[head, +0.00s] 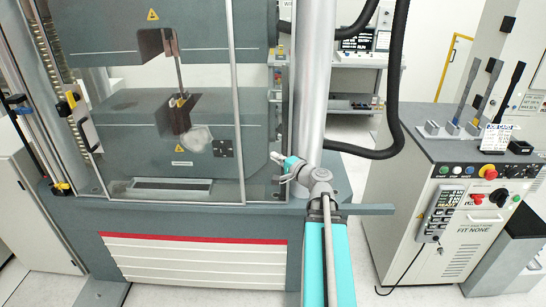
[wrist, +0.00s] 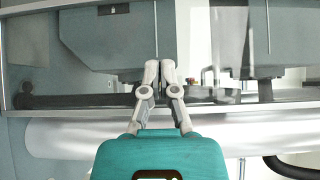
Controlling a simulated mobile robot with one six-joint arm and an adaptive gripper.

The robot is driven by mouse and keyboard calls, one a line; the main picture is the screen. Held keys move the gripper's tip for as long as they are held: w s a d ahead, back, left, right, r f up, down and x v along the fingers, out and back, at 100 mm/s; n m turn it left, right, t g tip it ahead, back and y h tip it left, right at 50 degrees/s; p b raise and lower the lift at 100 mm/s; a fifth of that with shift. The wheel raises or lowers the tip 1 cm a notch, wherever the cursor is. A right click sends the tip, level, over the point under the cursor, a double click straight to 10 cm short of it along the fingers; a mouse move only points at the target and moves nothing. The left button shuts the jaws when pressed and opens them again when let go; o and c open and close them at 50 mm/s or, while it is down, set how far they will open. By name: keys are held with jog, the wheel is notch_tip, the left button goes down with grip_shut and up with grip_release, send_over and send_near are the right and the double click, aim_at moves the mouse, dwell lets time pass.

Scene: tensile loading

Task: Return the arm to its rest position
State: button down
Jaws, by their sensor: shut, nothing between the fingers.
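My gripper (head: 276,158) is at the end of my teal and grey arm, in front of the lower right part of the testing machine (head: 170,120). In the wrist view my gripper (wrist: 159,70) has its two grey fingertips together, with nothing between them. A thin metal bar (head: 179,74) stands between the machine's upper and lower grips, behind the clear front guard. My gripper is to the right of the bar and lower, apart from it. The wrist view looks at the machine turned on its side.
A control console (head: 440,190) stands at the right, with several upright grey pieces in a rack (head: 450,130) and a card (head: 497,138) on top. A thick black hose (head: 390,110) hangs beside the upright column. A bench with a screen (head: 356,42) is behind. Floor shows between machine and console.

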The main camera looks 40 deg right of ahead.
jog(key=shift+a, duration=0.15)
dwell(0.3)
jog(key=w+a+f+n+g+y, duration=0.15)
jog(key=a+f+n+g, duration=0.3)
jog(key=a, duration=0.55)
jog(key=a+f+n+g+y, duration=0.3)
jog(key=a+f+n+g, duration=0.15)
jog(key=a, duration=0.45)
jog(key=s+a+f+n+g+h, duration=0.7)
jog(key=s+a+f+g, duration=0.1)
jog(key=a, duration=0.4)
jog(key=shift+s+a+f+g, duration=0.3)
jog(key=shift+s+f+g, duration=0.1)
jog(key=shift+s+f, duration=0.55)
jog(key=shift+r, duration=0.1)
